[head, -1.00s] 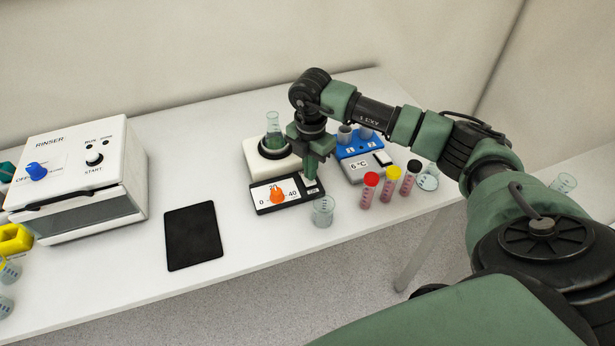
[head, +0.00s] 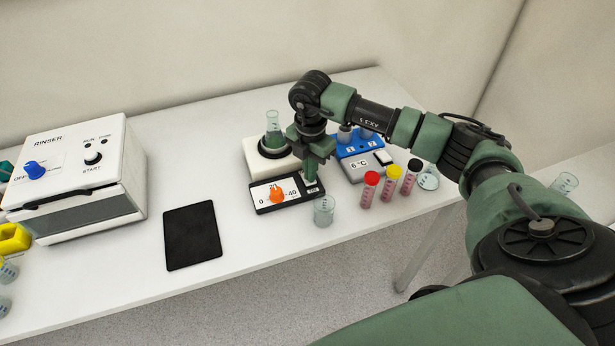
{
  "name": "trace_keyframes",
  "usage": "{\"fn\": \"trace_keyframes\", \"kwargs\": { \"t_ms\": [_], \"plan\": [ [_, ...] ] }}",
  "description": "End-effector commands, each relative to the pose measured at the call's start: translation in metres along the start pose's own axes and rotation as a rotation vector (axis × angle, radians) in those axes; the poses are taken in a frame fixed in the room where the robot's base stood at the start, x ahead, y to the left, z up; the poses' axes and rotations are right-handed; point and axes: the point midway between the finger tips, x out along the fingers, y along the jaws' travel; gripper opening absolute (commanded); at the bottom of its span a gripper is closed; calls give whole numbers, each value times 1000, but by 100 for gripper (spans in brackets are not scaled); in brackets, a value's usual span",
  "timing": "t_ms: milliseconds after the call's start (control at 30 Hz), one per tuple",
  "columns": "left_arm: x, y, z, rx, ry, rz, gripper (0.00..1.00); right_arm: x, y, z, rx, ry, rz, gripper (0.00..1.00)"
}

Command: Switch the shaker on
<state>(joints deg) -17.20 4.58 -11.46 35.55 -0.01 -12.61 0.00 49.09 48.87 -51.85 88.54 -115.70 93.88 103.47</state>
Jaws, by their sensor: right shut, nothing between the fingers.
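The shaker (head: 254,165) is a white box with a dark-framed front panel (head: 265,206) that carries an orange knob and a scale marked 0, 20 and 40. A flask (head: 273,129) with green liquid stands in the dark round holder on top of it. My right gripper (head: 312,186) is shut and empty. It points down at the right end of the front panel, and its fingertips hide that part, so I cannot tell whether they touch it. My left gripper is not in view.
An empty-looking beaker (head: 324,210) stands close in front of the panel. Red, yellow and black capped tubes (head: 390,187) stand to the right, by a blue and grey 6 °C block (head: 361,163). A black mat (head: 192,236) and the white rinser (head: 85,170) are at left.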

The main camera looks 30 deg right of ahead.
Motion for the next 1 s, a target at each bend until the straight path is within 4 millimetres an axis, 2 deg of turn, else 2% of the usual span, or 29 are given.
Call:
{"fn": "trace_keyframes", "kwargs": {
  "t_ms": [733, 1000],
  "plan": [
    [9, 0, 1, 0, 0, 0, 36, 13, 0, 0, 0, 0, -1, 0],
    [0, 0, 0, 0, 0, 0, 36, 2, -1, 0, -1, 0, -3, 0]
  ]
}}
